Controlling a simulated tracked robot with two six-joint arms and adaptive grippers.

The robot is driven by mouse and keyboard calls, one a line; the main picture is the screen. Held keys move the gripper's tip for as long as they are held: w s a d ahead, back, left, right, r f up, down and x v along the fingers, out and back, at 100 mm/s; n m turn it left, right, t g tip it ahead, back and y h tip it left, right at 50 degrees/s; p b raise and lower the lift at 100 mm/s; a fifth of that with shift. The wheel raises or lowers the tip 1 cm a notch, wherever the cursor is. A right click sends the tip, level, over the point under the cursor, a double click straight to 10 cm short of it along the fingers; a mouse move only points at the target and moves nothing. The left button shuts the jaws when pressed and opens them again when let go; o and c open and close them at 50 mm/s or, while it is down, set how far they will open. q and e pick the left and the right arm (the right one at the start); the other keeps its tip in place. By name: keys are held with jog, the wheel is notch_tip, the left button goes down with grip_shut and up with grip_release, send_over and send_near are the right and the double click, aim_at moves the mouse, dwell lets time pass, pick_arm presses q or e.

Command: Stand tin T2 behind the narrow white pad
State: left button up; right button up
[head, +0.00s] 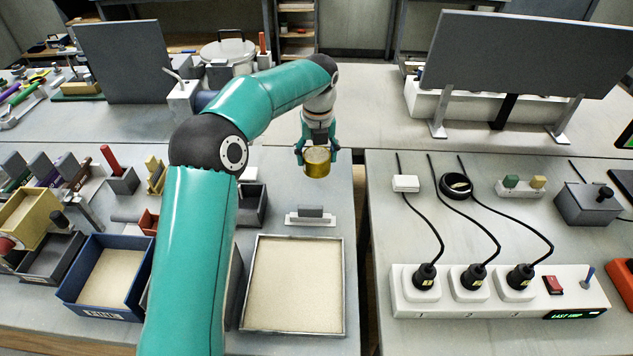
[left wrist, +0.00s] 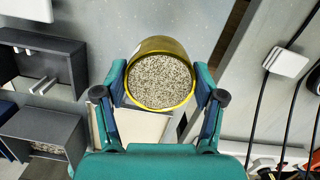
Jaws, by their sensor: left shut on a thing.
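My left gripper (head: 317,152) is shut on a yellow-gold tin (head: 317,162) and holds it above the left bench, near its right edge. In the left wrist view the tin (left wrist: 160,80) sits between the two fingers, its open top showing pale speckled grains. No T2 mark can be read on it. A narrow white strip (head: 293,221) with a grey block on it lies on the bench, nearer than the tin in the head view; it may be the narrow white pad. Another white piece (head: 250,173) shows partly behind my arm. My right gripper is not in view.
A sand-filled tray (head: 340,290) lies at the front of the left bench. Dark open boxes (left wrist: 45,138) stand to the left. A gap (head: 362,240) separates the benches. The right bench holds a white power strip (head: 450,310) with several plugs and cables.

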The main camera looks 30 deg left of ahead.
aim_at(317, 158)
pick_arm(q)
notch_tip(317, 158, down, 8)
jog(key=shift+s+f, duration=0.1)
jog(key=shift+s, duration=0.05)
dwell(0.3)
jog(key=o, duration=1.3)
jog(key=shift+o, duration=0.2)
jog(key=r, duration=0.8)
jog(key=s+d+r, duration=0.1)
jog(key=r, duration=0.3)
